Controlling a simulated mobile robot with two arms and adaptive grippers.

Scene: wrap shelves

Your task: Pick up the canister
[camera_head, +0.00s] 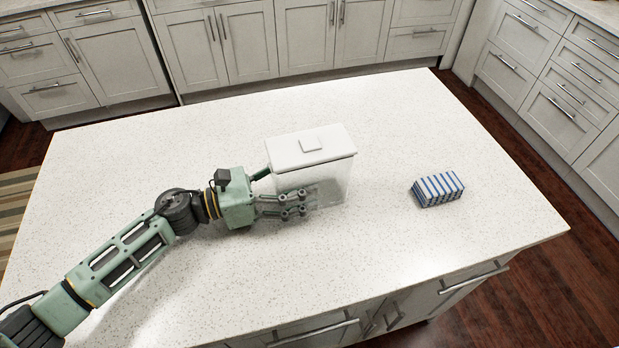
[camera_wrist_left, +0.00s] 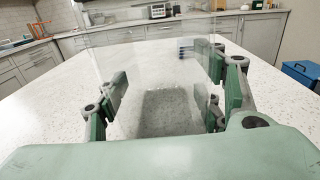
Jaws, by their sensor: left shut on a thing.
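The canister (camera_head: 330,172) is a clear box with a white lid and a small raised knob. It stands upright on the white speckled island in the head view. My left gripper (camera_head: 292,200) reaches it from the left and is shut on its lower body. In the left wrist view the canister (camera_wrist_left: 160,75) shows as clear walls between the fingers of my left gripper (camera_wrist_left: 162,98). Whether its base touches the counter is hard to tell. My right gripper is not in view.
A blue and white striped block (camera_head: 437,189) lies on the island (camera_head: 420,110) to the right of the canister. The counter around both is clear. Grey cabinets (camera_head: 240,40) line the back and right, beyond a dark wood floor (camera_head: 540,230).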

